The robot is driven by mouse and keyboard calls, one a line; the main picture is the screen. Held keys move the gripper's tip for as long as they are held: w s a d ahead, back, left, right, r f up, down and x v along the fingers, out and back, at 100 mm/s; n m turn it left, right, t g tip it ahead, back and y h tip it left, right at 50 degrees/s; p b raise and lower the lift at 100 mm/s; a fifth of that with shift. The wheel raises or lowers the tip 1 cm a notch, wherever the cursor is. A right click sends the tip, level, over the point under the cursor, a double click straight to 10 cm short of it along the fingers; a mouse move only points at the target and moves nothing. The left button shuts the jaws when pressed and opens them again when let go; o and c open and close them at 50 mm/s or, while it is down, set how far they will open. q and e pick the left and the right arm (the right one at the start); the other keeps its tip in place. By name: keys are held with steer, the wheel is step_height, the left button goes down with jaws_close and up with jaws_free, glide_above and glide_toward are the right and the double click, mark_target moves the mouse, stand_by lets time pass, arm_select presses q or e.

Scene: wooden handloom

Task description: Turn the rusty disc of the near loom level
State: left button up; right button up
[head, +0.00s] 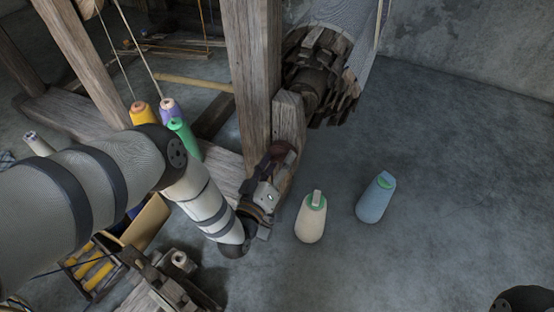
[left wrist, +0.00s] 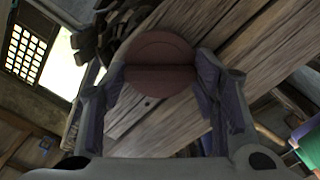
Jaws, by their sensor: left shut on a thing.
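The rusty disc (left wrist: 158,48) is a round, dark red-brown piece on the wooden post of the near loom. In the left wrist view it sits between my two fingers, with a straight edge across it that runs side to side in that picture. My left gripper (head: 276,165) is shut on the disc at the post's lower end; it also shows in the left wrist view (left wrist: 160,85). In the head view the gripper mostly covers the disc (head: 281,150), so I cannot tell its tilt there.
The loom's post (head: 252,80) rises beside my left gripper, with a toothed roller (head: 318,75) above. Orange, purple and green (head: 183,138) spools stand behind my left arm.

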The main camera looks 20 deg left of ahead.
arm_select(q)
steer(key=m, duration=0.3)
steer(key=m+p, duration=0.1)
steer(key=shift+w+r, duration=0.2)
steer(key=shift+r, duration=0.1)
steer(key=shift+m, duration=2)
steer(key=o, duration=1.2)
steer(key=shift+f, duration=0.15)
steer(key=shift+c, duration=0.2)
steer(key=shift+s+f, duration=0.1)
steer(key=shift+s, duration=0.05)
steer(key=s, duration=1.1)
steer(key=shift+s+a, duration=0.15)
steer(key=shift+s, duration=0.25)
